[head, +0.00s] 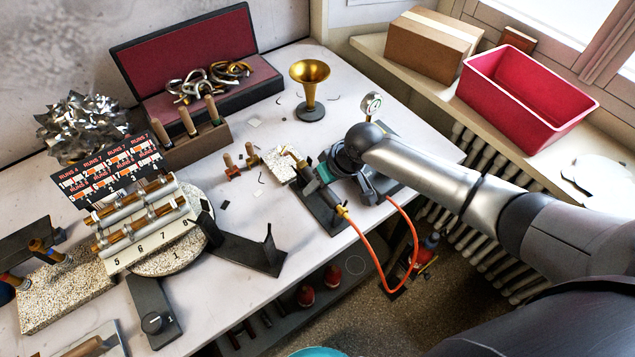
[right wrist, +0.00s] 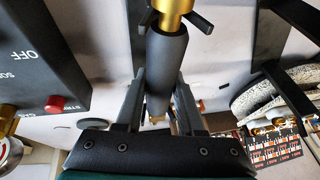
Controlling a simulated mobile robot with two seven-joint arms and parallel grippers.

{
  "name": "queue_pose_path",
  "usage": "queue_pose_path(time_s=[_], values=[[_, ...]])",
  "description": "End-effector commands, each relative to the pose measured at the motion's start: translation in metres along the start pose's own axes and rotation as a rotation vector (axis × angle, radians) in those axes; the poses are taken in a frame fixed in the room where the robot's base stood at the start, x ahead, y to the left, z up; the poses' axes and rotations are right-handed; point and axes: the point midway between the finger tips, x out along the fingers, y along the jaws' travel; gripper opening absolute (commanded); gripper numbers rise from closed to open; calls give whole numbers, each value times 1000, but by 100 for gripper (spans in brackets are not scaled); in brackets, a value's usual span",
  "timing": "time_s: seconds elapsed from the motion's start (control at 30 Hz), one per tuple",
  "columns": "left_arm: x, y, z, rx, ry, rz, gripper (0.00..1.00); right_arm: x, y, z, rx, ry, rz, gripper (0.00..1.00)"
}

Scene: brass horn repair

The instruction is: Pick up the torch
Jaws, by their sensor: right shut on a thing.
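The torch (head: 301,163) has a bent brass nozzle, a dark grey handle and an orange hose at its rear end. In the head view it lies at the table's front right edge, its nozzle pointing up and left. My right gripper (head: 318,181) is shut on its handle. In the right wrist view the dark handle (right wrist: 168,62) runs between the two fingers of the gripper (right wrist: 158,90), with brass at its far end. A dark stand (head: 322,217) is under the torch; I cannot tell whether they touch. My left gripper does not show.
The orange hose (head: 407,235) loops off the table edge and back. A dark box with a gauge (head: 371,105) stands beside the torch. A brass bell (head: 310,83) stands behind. A dark bracket (head: 248,250) and a round turntable (head: 172,262) are to the left.

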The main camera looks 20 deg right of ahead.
Motion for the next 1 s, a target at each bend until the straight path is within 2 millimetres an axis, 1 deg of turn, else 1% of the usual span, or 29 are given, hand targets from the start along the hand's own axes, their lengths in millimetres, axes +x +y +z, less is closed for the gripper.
queue_pose_path(time_s=[0.03, 0.17, 0.2, 0.6, 0.77, 0.87, 1.0], values=[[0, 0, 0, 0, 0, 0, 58, 0, 0, 0, 0, 0, 1, 16], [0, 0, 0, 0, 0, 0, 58, 0, 0, 0, 0, 0, 1, 1], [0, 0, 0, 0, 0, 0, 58, 0, 0, 0, 0, -1, 1, 0], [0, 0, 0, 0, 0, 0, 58, -1, 0, -1, 0, 2, 1, 0], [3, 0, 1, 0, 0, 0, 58, -4, 0, -3, -2, 2, 1, 0], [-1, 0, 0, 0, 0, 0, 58, -18, -3, -9, -2, 4, 1, 0], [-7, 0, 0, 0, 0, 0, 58, -44, -9, -20, -3, 6, 0, 0]])
